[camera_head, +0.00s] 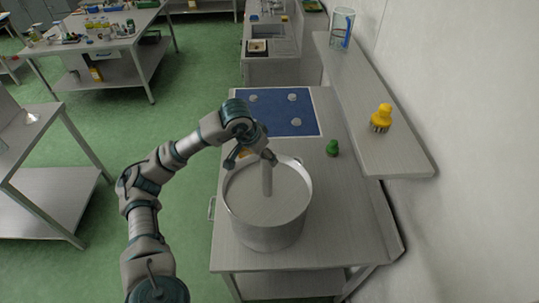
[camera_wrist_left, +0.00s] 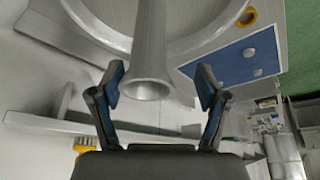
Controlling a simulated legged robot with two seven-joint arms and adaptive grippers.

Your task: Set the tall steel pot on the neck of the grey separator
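A wide round grey steel vessel (camera_head: 270,235) stands on the workbench, and an upright tube-like neck (camera_head: 267,182) rises from its middle. I take this to be the grey separator. In the left wrist view the neck (camera_wrist_left: 150,50) ends in a flared, hollow rim between my fingers. My left gripper (camera_head: 256,155) is above the vessel, at the top of the neck. The wrist view shows its fingers (camera_wrist_left: 158,85) spread, with gaps on both sides of the neck. I cannot make out a separate tall steel pot. My right gripper is not in view.
The workbench (camera_head: 345,215) has a blue mat (camera_head: 275,118) with several small white discs behind the vessel. A green object (camera_head: 333,147) stands right of it. The wall shelf (camera_head: 400,155) holds a yellow-topped object (camera_head: 381,118) and a clear container (camera_head: 342,28). Green floor lies left.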

